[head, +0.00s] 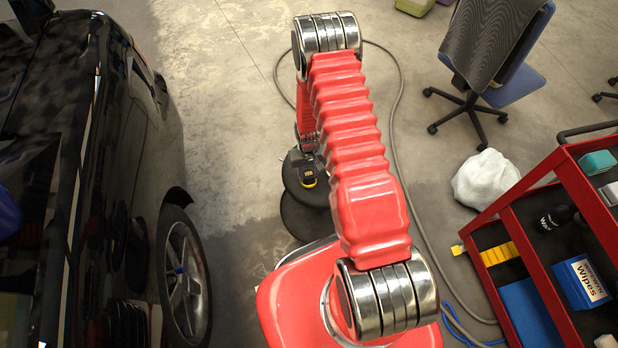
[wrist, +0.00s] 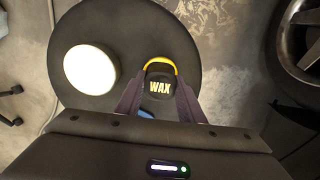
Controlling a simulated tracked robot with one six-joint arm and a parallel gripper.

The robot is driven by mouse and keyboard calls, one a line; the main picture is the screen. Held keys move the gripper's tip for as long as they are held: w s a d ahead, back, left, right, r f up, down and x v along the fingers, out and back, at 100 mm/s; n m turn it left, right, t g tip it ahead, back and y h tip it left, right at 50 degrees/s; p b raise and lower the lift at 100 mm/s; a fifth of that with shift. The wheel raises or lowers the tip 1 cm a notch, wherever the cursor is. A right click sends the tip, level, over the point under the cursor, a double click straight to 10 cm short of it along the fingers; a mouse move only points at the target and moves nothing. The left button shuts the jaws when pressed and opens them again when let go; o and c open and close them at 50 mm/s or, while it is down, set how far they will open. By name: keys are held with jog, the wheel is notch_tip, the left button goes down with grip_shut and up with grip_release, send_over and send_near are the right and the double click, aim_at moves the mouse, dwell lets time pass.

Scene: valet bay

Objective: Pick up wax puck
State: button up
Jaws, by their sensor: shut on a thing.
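The wax puck (wrist: 160,73) is a small dark round tin with a yellow rim and the word WAX on it. In the wrist view it sits between the two dark fingers of my gripper (wrist: 158,92), which is shut on it. The puck is over the black round stool top (wrist: 120,25); I cannot tell whether it still touches the top. My arm hides part of the stool there.
A pale round disc (wrist: 91,69) lies on the stool top, left of the puck. A black car (head: 95,150) stands at the left. A red cart (head: 560,200), a white crumpled bag (head: 484,180) and a chair (head: 510,85) are at the right. A grey hose crosses the floor.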

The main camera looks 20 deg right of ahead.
aim_at(309, 173)
jog(key=shift+c, duration=0.3)
jog(key=shift+r, duration=5.05)
jog(key=o, duration=0.5)
jog(key=shift+c, duration=0.2)
jog(key=c, duration=0.5)
jog(key=shift+o, duration=0.2)
